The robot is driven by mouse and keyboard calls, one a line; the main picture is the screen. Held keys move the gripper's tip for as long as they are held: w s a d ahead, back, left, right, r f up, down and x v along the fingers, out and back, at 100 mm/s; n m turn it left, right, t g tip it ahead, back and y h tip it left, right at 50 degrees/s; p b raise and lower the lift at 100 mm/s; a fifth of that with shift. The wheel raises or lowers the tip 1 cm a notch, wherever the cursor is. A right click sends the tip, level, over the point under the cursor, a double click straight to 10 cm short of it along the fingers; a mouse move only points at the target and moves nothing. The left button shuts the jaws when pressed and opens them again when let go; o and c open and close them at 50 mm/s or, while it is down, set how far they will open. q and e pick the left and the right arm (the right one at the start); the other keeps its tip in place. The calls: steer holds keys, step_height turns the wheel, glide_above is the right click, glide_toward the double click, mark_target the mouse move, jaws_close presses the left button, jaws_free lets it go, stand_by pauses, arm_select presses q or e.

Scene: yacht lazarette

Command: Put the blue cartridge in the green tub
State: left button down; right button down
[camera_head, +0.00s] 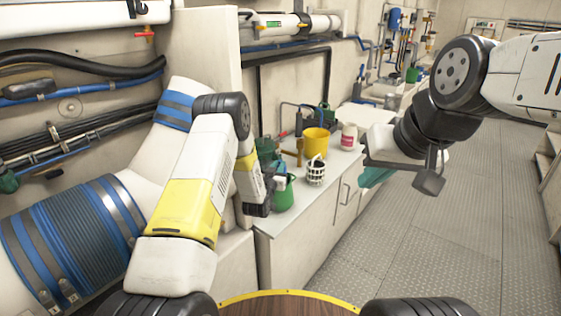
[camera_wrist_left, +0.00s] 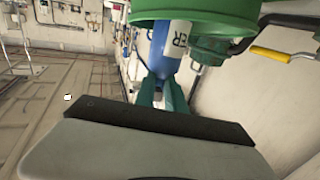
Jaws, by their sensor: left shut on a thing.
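The green tub (camera_head: 284,197) stands at the near left end of the counter. My left gripper (camera_wrist_left: 160,93) is right beside it, with its teal fingers shut on the blue cartridge (camera_wrist_left: 162,48). In the left wrist view the cartridge points up toward the green tub (camera_wrist_left: 225,12), whose round edge crosses the top of the picture. The cartridge overlaps the tub there; I cannot tell whether its end is inside. The cartridge is not clearly visible in the head view. My right gripper (camera_head: 376,177) hangs over the aisle, right of the counter; its finger gap is not clear.
A white basket (camera_head: 316,174), a yellow tub (camera_head: 316,142) and a white jar with a red label (camera_head: 349,137) stand on the counter close behind the green tub. Large white pipes with blue bands (camera_head: 75,232) fill the left. The floor aisle (camera_head: 430,240) is clear.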

arm_select(q)
steer(key=c, duration=1.4)
jaws_free()
steer(key=shift+w+r, duration=0.1)
steer(key=v, duration=1.2)
